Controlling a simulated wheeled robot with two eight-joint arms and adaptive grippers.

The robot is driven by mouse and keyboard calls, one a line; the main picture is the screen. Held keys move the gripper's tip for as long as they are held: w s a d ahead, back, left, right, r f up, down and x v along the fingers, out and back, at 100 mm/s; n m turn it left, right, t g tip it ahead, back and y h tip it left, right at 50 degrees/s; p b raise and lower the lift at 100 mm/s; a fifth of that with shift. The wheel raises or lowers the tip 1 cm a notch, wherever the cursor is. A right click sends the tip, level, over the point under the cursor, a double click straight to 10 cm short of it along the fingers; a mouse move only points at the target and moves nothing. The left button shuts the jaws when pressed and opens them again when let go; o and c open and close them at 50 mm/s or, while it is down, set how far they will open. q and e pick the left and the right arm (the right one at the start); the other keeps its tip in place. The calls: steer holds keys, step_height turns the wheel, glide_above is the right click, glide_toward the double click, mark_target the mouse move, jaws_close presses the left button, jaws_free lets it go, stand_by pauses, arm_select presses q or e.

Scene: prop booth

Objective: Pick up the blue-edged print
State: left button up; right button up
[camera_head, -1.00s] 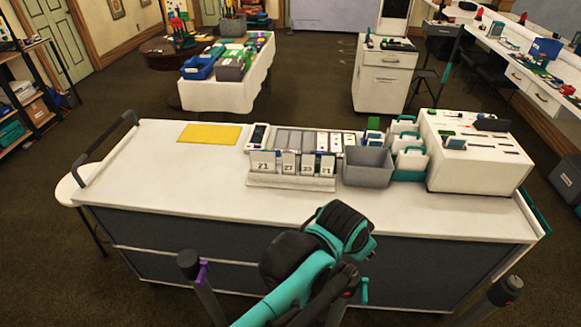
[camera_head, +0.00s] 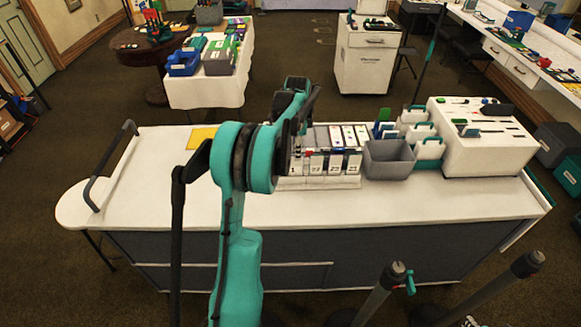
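A rack (camera_head: 318,183) of upright prints stands on the white counter (camera_head: 440,205), with numbered cards along its front. Several prints (camera_head: 348,136) show to the right of my arm, grey and white ones among them. Which of them has a blue edge is too small to tell. My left arm rises from the bottom and bends over the counter. My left gripper (camera_head: 298,118) is at the left part of the rack, and my arm hides that part. Its fingers are too hidden to show whether they are open or hold anything. My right gripper is out of view.
A grey bin (camera_head: 389,160) stands right of the rack, beside white-and-teal holders (camera_head: 428,147) and a white box unit (camera_head: 480,150). A yellow sheet (camera_head: 202,137) lies left of my arm. Dark posts (camera_head: 380,292) stand in front.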

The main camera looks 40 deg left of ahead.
mark_target(290, 166)
arm_select(q)
steer(key=shift+m+g, duration=0.3)
steer(key=shift+m, duration=0.2)
steer(key=a+f, duration=0.1)
steer(key=f, duration=0.2)
steer(key=a+f+b, duration=0.1)
steer(key=f, duration=0.3)
steer(key=a+f, duration=0.1)
steer(key=f, duration=0.2)
steer(key=shift+w+a+f, duration=0.15)
steer(key=shift+a+f, duration=0.05)
steer(key=shift+f, duration=0.2)
jaws_close()
